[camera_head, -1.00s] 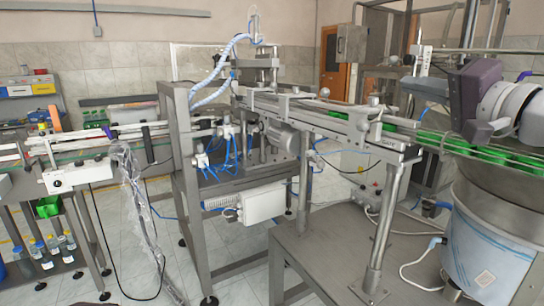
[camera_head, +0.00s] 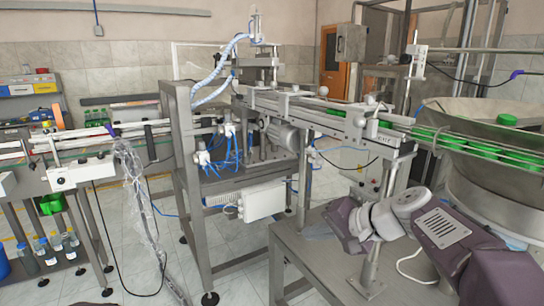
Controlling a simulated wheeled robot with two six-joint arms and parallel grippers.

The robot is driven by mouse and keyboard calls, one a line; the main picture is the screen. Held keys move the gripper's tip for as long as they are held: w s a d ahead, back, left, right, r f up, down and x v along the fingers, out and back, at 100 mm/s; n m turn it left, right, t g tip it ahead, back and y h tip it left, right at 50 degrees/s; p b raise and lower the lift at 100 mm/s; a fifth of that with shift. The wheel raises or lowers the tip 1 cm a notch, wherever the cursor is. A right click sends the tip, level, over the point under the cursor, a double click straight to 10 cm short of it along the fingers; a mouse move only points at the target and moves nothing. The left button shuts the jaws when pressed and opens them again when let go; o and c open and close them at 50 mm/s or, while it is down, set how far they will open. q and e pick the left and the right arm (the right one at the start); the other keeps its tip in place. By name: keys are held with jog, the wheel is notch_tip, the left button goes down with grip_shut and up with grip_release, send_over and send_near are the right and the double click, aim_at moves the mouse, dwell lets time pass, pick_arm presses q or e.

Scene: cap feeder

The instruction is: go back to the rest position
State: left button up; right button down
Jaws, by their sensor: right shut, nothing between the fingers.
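My right gripper (camera_head: 325,230) reaches in from the lower right, low over the grey metal table, in front of the rail's support posts. It is shut and empty, and its fingertips are small and hard to make out. My dark purple and white arm links lie across the right part of the table. My left gripper is out of view.
Green caps (camera_head: 484,150) line the feeder rail (camera_head: 455,134), which runs to the metal bowl (camera_head: 468,106) at right. One green cap (camera_head: 506,119) shows in the bowl. The grey table (camera_head: 318,275) has bare room at front left. A post (camera_head: 372,268) stands close to my arm.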

jog(key=s+f+n+g+h, duration=0.1)
jog(key=s+f+g+h, duration=0.15)
jog(key=s+f, duration=0.5)
jog(key=s+f+n+g+h, duration=0.1)
jog(key=s+f+g, duration=0.25)
jog(key=f, duration=0.75)
jog(key=s+d+f+n+h, duration=0.4)
jog(key=s+d+f, duration=0.4)
jog(key=s+f, duration=0.1)
notch_tip(320, 180, up, 16)
jog(key=p, duration=1.6)
